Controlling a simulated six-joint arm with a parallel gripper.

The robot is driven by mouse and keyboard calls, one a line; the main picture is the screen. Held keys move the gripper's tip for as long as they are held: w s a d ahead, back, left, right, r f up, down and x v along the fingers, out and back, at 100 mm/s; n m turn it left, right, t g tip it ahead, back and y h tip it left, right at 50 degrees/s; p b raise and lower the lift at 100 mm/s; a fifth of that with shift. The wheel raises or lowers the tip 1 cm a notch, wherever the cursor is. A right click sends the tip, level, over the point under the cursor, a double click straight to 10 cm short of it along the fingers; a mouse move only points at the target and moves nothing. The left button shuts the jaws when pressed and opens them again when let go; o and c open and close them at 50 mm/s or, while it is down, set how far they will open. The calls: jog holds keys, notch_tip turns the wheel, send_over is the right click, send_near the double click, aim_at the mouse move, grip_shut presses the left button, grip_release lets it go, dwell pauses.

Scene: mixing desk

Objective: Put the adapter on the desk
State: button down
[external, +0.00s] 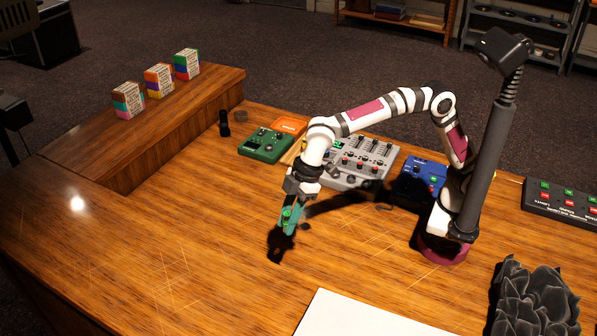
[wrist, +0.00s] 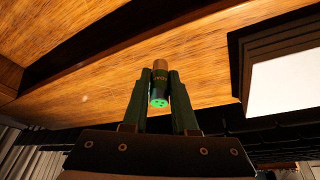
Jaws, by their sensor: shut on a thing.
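My gripper (external: 287,222) is shut on the adapter (external: 287,214), a small dark cylinder with a bright green end. In the external view it is held low over the wooden desk (external: 180,230), with a dark shadow below it. In the wrist view the adapter (wrist: 160,88) sits between the two green fingers of my gripper (wrist: 160,85). Its green end faces the camera and a copper-brown end points away. The external view does not clearly show whether the adapter touches the desk.
A green box (external: 264,143), a grey mixer (external: 362,160) and a blue box (external: 424,175) stand behind my gripper. A white sheet (external: 360,318) lies at the front, near a dark plant (external: 535,300). The desk's left and middle are clear. Small boxes (external: 158,80) stand on the raised shelf.

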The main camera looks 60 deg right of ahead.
send_over(283, 300)
jog(key=d, duration=0.1)
jog(key=f, duration=0.7)
jog(key=shift+s, duration=0.4)
notch_tip(283, 300, down, 3)
jog(key=shift+d+r, duration=0.1)
jog(key=shift+f, duration=0.4)
jog(key=shift+f, duration=0.15)
jog(key=c, duration=0.7)
grip_release()
jog(key=shift+f, duration=0.1)
